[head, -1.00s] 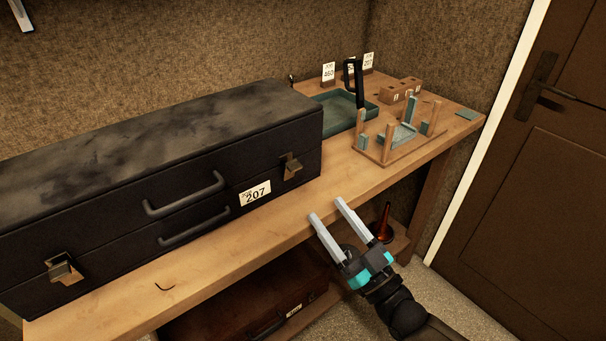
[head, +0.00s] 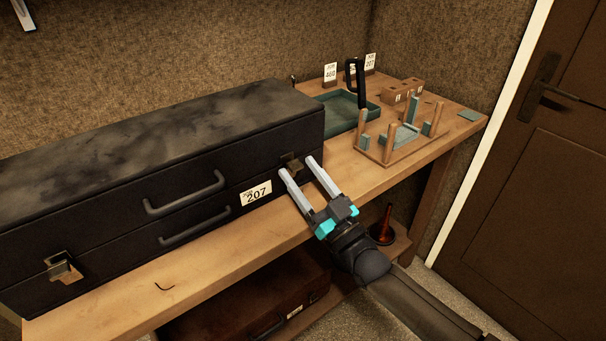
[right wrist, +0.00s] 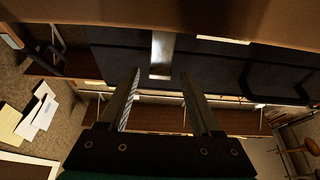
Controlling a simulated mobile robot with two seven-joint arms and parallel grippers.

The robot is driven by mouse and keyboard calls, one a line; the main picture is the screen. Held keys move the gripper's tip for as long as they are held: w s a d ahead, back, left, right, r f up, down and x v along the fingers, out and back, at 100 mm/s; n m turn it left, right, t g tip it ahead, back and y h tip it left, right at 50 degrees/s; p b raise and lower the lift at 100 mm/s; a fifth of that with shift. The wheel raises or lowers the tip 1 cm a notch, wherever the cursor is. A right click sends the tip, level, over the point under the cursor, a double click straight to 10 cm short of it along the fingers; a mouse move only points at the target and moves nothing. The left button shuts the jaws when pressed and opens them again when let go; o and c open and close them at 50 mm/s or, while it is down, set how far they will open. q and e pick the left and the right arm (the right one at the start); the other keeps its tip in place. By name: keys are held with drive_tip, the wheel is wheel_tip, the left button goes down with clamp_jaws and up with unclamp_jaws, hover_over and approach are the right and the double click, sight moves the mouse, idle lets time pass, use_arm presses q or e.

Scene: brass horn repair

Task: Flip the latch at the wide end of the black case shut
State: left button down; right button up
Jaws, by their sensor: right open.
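The long black case (head: 110,215) lies shut-lidded on the wooden bench, with two handles and a label reading 207 on its front. One brass latch (head: 291,162) is near its right end; another latch (head: 65,268) is near its left end and juts out. My right gripper (head: 298,166) is open and empty, its fingertips close in front of the right-end latch. In the right wrist view, that latch (right wrist: 162,52) is a bright metal plate just beyond and between the open fingers (right wrist: 160,80). I cannot tell whether they touch. My left gripper is not in view.
A wooden rack with upright pegs (head: 390,155), a teal tray (head: 340,113) and number cards stand on the bench right of the case. A brown case (head: 245,300) lies on the shelf below. The bench front strip (head: 215,245) is mostly clear.

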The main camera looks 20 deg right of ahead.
clamp_jaws()
idle(0.3)
drive_tip(key=g+p, duration=0.1)
drive_tip(key=p, duration=0.3)
drive_tip(key=w+r+g+p, duration=0.1)
drive_tip(key=p, duration=0.3)
drive_tip(key=shift+a+r+h, duration=0.15)
drive_tip(key=shift+r+h, duration=0.05)
drive_tip(key=shift+h, duration=0.2)
drive_tip(key=shift+g+p, duration=0.4)
drive_tip(key=shift+p, duration=0.4)
drive_tip(key=shift+f, duration=0.1)
unclamp_jaws()
drive_tip(key=v, duration=1.5)
drive_tip(key=shift+p, duration=0.4)
